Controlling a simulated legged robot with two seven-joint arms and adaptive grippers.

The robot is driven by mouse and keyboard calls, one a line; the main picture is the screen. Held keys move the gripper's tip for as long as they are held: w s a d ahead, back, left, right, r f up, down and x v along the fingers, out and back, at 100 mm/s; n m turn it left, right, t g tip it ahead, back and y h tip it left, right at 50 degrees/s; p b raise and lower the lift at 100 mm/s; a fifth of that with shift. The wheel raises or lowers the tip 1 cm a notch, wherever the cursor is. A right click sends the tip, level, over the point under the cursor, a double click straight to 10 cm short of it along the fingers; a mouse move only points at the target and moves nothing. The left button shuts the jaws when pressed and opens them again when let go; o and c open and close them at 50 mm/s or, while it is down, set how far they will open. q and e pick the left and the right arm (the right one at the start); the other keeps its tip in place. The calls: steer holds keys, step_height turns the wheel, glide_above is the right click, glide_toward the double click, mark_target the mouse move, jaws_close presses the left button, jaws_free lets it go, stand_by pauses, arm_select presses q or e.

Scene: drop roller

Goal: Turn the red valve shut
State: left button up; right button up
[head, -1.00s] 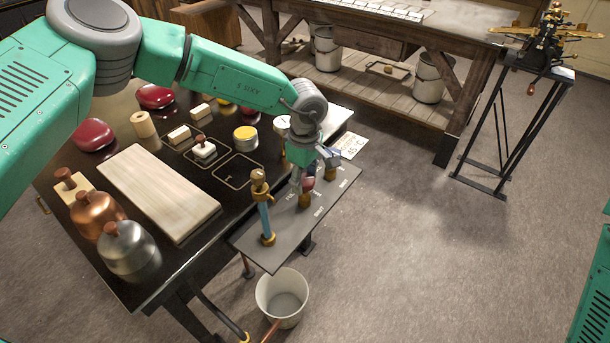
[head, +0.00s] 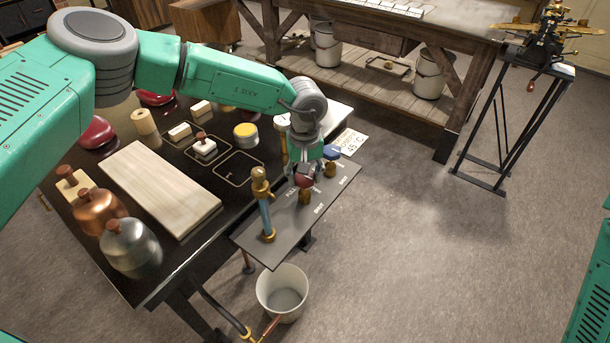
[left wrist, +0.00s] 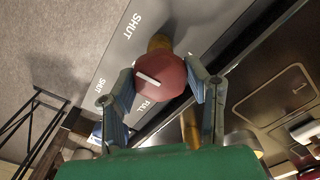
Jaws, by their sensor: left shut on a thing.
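The red valve (head: 304,182) is a round knob on a brass stem, standing on the dark panel at the table's right end. In the left wrist view the red knob (left wrist: 172,72) fills the space between my fingers and carries a white line slanting from upper left to lower right. The labels SHUT (left wrist: 133,25) and FULL (left wrist: 142,107) are printed on the panel beside it. My left gripper (head: 306,172) is above the panel, shut on the red knob, one finger on each side. My right gripper is not visible.
A blue-topped valve (head: 331,153) stands close behind the red one. A brass pipe fitting (head: 262,205) rises at the panel's (head: 285,240) near left. A white bucket (head: 283,292) stands below on the floor. The table left of the panel holds boards, metal jars and blocks.

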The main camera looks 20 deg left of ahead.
arm_select(q)
steer(key=shift+w+r+m, duration=0.25)
steer(key=shift+m, duration=0.15)
steer(key=o, duration=1.2)
steer(key=shift+c, duration=0.2)
steer(key=shift+s+f, duration=0.1)
steer(key=shift+r, duration=0.25)
step_height(320, 180, up, 11)
steer(key=shift+r, duration=0.15)
